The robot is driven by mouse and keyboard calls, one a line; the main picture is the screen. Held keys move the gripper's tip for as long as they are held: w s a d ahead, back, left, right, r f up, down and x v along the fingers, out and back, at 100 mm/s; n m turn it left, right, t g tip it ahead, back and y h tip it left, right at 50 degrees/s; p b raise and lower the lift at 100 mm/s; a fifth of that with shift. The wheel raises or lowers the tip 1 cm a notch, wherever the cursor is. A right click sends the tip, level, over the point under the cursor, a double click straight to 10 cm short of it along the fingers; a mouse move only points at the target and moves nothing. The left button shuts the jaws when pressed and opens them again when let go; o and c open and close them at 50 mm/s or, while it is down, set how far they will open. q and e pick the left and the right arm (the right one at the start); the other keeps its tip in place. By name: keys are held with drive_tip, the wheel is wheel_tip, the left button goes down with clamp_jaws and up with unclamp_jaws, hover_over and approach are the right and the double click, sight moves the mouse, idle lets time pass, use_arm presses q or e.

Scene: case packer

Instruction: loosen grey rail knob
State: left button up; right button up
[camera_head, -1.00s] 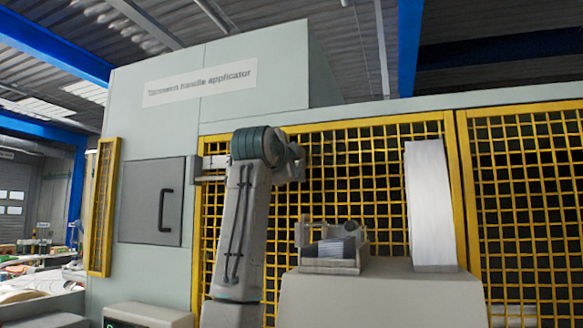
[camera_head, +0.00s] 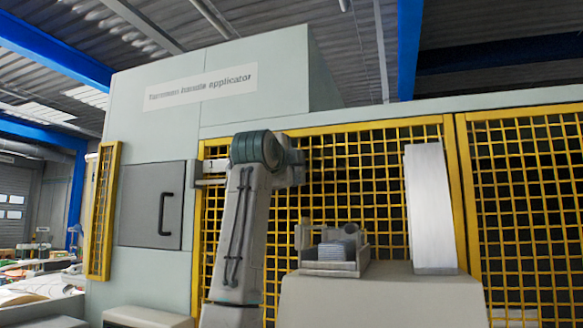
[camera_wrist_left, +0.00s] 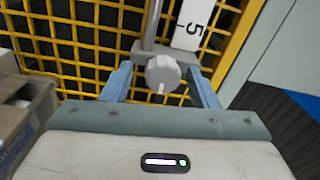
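The grey rail knob (camera_wrist_left: 163,74) is round and ribbed and sits on the end bracket of a rail in the left wrist view. My left gripper (camera_wrist_left: 160,86) has its two blue fingers on either side of the knob, with a visible gap at each side. A white scale strip marked 5 (camera_wrist_left: 194,24) runs beside the knob. In the head view the rail (camera_head: 212,169) shows left of my left wrist. The knob is hidden there behind my left arm. My right gripper is out of view.
Yellow mesh guards (camera_head: 370,180) stand behind the arm. A grey door with a black handle (camera_head: 150,205) is at the left. A small tray of parts (camera_head: 330,268) and a tall white stack (camera_head: 431,205) stand at the right. Brown cartons (camera_wrist_left: 25,110) show in the wrist view.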

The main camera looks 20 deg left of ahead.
use_arm(q)
drive_tip(key=s+b, duration=0.6)
drive_tip(key=s, duration=0.5)
drive_tip(key=shift+a+f, duration=0.15)
drive_tip(key=shift+w, duration=0.1)
idle(0.3)
